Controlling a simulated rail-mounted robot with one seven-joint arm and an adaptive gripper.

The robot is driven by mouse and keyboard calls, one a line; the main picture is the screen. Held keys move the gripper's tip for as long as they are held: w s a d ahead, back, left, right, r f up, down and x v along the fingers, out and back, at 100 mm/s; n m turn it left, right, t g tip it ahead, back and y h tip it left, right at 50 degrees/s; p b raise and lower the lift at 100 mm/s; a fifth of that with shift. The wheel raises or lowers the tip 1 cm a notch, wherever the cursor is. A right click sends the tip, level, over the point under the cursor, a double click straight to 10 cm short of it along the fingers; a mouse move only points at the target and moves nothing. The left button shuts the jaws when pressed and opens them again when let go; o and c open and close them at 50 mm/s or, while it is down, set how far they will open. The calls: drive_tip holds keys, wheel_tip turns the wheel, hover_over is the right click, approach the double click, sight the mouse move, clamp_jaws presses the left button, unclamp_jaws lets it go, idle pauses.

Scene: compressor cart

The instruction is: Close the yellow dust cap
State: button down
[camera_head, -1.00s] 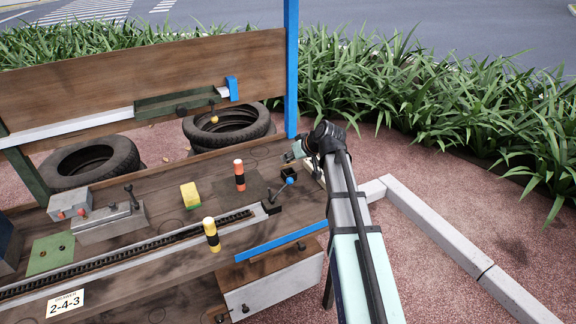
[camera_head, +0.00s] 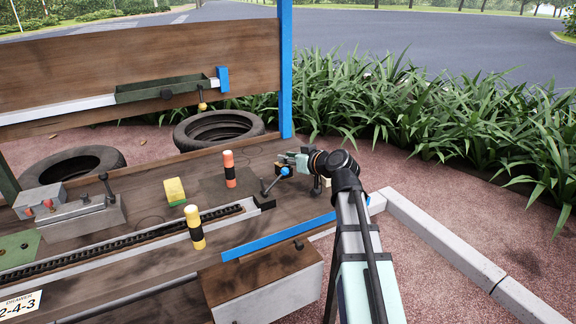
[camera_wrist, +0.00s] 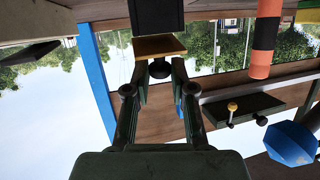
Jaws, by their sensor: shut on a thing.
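The yellow dust cap (camera_wrist: 158,47) is a flat yellow plate in the wrist view, against the dark square box (camera_wrist: 155,18). That view looks upside down. My gripper (camera_wrist: 160,70) has its two fingers drawn together on a small dark knob beside the plate, which seems to belong to the cap. Whether the plate sits flush on the box cannot be told. In the head view, my gripper (camera_head: 285,160) is at the bench's right end, just behind the blue lever ball (camera_head: 285,172). It hides most of the box and cap there.
The blue ball also shows large in the wrist view (camera_wrist: 291,143). An orange-and-black post (camera_head: 229,168), a yellow block (camera_head: 174,191) and a yellow-and-black post (camera_head: 195,228) stand to the left. A blue upright (camera_head: 286,70) rises behind.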

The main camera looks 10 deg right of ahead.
idle(0.5)
drive_tip(key=c, duration=1)
unclamp_jaws()
drive_tip(key=v, duration=1.2)
